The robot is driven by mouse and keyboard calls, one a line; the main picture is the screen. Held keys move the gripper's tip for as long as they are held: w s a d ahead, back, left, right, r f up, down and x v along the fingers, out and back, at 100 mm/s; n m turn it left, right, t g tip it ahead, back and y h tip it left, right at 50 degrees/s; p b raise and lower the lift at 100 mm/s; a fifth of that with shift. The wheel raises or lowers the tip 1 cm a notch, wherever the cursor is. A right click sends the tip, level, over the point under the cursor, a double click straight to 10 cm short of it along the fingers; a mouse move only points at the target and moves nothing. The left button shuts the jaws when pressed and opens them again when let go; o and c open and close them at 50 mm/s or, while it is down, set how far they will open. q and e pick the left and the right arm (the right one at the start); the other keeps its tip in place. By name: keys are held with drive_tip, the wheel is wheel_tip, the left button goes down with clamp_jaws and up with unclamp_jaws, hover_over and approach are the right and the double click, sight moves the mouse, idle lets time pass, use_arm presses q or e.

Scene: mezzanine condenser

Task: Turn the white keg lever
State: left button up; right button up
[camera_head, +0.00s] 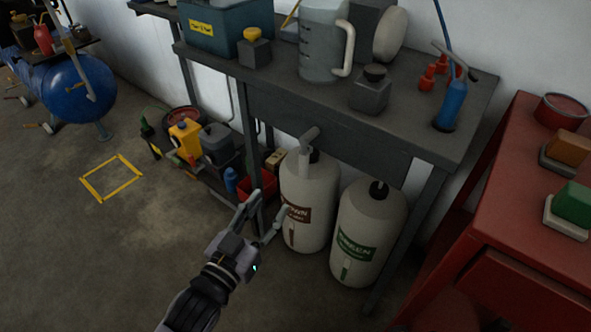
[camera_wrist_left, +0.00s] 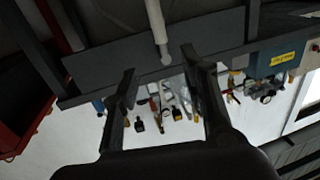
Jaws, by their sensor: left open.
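Two whitish kegs stand on the floor under the grey workbench in the head view. The left keg (camera_head: 308,185) has a brown label and a pale lever (camera_head: 306,140) standing up at its top. The right keg (camera_head: 367,225) has a green label and a dark cap. My left gripper (camera_head: 262,216) is open and empty, in front and left of the brown-label keg, lower in the picture than the lever. In the left wrist view, a pale rod (camera_wrist_left: 157,28), probably the lever, shows beyond the open fingers (camera_wrist_left: 163,88). My right gripper is not in view.
The grey workbench (camera_head: 420,145) overhangs the kegs, with its leg (camera_head: 247,150) close to my left gripper. A red cabinet (camera_head: 520,250) stands at right. Containers and a red bin (camera_head: 262,190) sit left of the kegs. The floor at left, with a yellow square (camera_head: 112,178), is clear.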

sight(301, 161)
use_arm(q)
drive_tip(key=b+x, duration=0.2)
drive_tip(key=x, duration=1.4)
drive_tip(key=shift+w+d, duration=0.2)
drive_tip(key=shift+w, duration=0.3)
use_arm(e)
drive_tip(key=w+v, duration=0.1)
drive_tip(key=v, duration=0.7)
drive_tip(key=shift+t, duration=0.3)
use_arm(q)
drive_tip(key=shift+c, duration=0.2)
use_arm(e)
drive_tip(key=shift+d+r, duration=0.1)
use_arm(q)
clamp_jaws()
